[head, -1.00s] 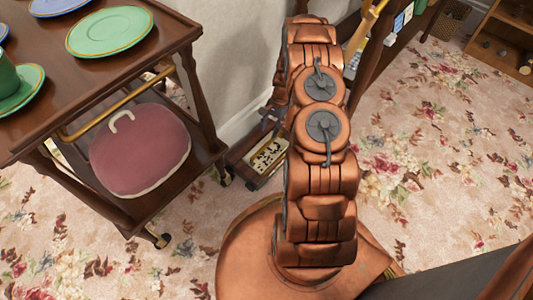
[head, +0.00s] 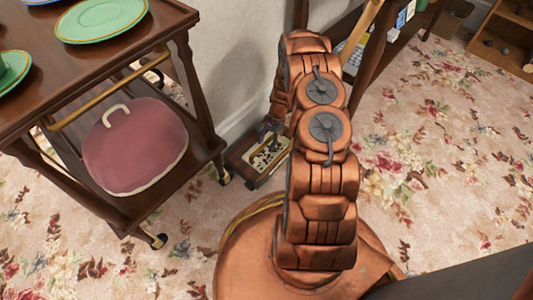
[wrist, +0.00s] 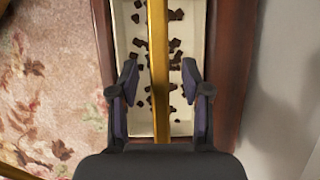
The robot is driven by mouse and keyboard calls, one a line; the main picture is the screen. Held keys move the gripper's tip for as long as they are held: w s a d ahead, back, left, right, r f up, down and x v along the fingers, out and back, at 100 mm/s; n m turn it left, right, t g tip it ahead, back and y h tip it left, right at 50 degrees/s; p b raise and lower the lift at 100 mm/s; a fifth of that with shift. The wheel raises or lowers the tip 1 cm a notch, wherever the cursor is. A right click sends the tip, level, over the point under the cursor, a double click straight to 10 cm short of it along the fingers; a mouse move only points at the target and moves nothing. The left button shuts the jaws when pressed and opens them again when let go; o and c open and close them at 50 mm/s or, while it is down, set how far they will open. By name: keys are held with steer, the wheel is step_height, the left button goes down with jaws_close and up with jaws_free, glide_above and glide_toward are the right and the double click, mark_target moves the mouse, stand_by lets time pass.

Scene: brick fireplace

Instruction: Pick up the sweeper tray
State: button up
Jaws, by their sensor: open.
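The sweeper tray is a dark wooden box with a cream inside and several dark brown bits in it. In the head view its wooden edge (head: 237,162) shows on the carpet between the cart and my arm, partly hidden by the arm. In the wrist view its wooden side (wrist: 234,60) is close below. A golden bar (wrist: 158,50) runs lengthwise over its middle. My gripper (wrist: 160,78) is open above the tray, one finger on each side of the bar, both apart from it. In the head view my gripper (head: 272,126) is small and partly hidden.
A wooden cart (head: 185,60) with green plates (head: 102,20) and a pink cushion-like bag (head: 135,148) stands left of the tray. A pale wall (head: 235,60) is close behind and right of the tray in the wrist view (wrist: 285,90). Floral carpet is open at right.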

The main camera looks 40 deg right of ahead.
jaws_close()
stand_by(0.4)
